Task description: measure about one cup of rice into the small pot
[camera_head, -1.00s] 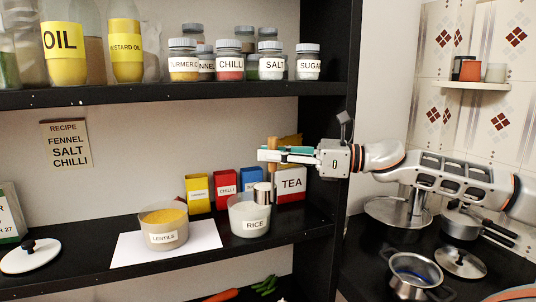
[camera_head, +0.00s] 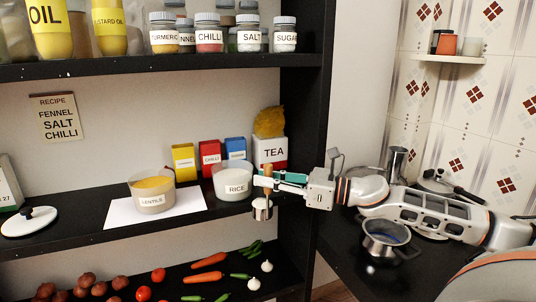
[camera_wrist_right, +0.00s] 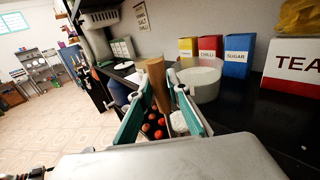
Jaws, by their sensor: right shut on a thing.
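My right gripper (camera_head: 264,181) is shut on the upright wooden handle (camera_head: 268,171) of a metal measuring cup (camera_head: 262,210). In the right wrist view the handle (camera_wrist_right: 157,82) stands between the fingers. The rice bowl (camera_head: 233,190), clear with white rice, stands on the shelf just behind. A small open pot (camera_head: 388,240) sits on the dark stove top at right, below my right arm. My left gripper is out of view.
A lentils bowl (camera_head: 151,198) stands on white paper (camera_head: 112,213). Small boxes and a tea box (camera_head: 271,152) stand behind the rice. A black shelf post (camera_head: 302,130) divides shelf from stove. Vegetables lie on the lower shelf. Other cookware (camera_head: 396,163) stands behind my arm.

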